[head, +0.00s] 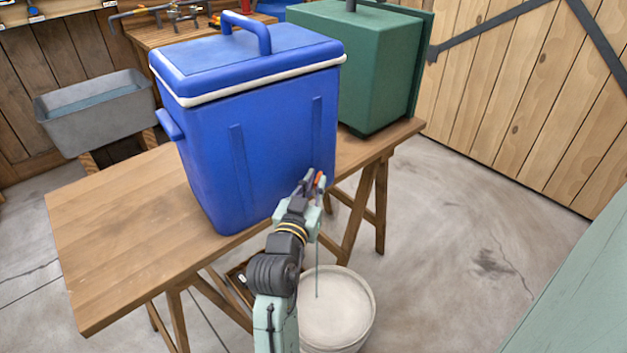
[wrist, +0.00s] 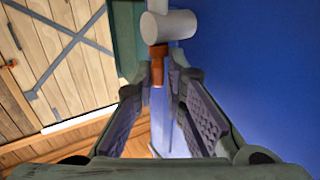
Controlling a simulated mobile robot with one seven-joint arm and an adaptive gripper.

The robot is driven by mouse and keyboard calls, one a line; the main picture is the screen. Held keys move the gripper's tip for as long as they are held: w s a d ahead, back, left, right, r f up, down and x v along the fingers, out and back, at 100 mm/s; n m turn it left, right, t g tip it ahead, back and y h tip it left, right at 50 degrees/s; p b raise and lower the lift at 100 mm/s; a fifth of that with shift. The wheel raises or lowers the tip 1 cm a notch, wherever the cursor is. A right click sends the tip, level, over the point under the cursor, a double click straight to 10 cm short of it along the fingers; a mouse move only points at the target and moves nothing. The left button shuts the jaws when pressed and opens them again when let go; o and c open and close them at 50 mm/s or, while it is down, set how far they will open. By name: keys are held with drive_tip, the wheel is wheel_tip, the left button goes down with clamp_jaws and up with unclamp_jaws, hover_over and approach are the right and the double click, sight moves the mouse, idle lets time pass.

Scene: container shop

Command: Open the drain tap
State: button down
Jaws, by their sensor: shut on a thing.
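The blue cooler (head: 275,130) stands on the wooden table with its lid shut. Its drain tap is low on the near right side, mostly hidden by my gripper in the head view. In the wrist view the tap has a pale grey round body (wrist: 168,26) and an orange-brown lever (wrist: 158,66). My gripper (head: 315,180) is at the tap, and its fingertips (wrist: 170,78) are shut on the lever. A thin bluish stream (head: 317,268) runs down from below the tap into the pale bucket (head: 370,310) on the floor.
The wooden table (head: 110,245) is bare left of the cooler. A green box (head: 365,70) stands behind the cooler. A grey basin (head: 95,120) is at the back left. The concrete floor (head: 460,220) is clear on the right, before the plank door (head: 520,90).

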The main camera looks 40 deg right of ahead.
drive_tip(key=shift+s+d+n+t+y+b, duration=0.2)
drive_tip(key=shift+d+n+t+y+b, duration=0.3)
drive_tip(key=shift+n+t+y, duration=1.15)
drive_tip(key=shift+s+d+n+t+y+b, duration=0.2)
drive_tip(key=shift+n+t+y+b, duration=0.6)
drive_tip(key=shift+n+y, duration=1.6)
drive_tip(key=shift+s+d+n+t+y+b, duration=0.35)
drive_tip(key=shift+n+t+y, duration=0.85)
drive_tip(key=shift+y, duration=1.75)
drive_tip(key=shift+w+y, duration=0.15)
drive_tip(key=shift+y, duration=0.15)
drive_tip(key=c, duration=1.7)
unclamp_jaws()
drive_tip(key=s, duration=1.2)
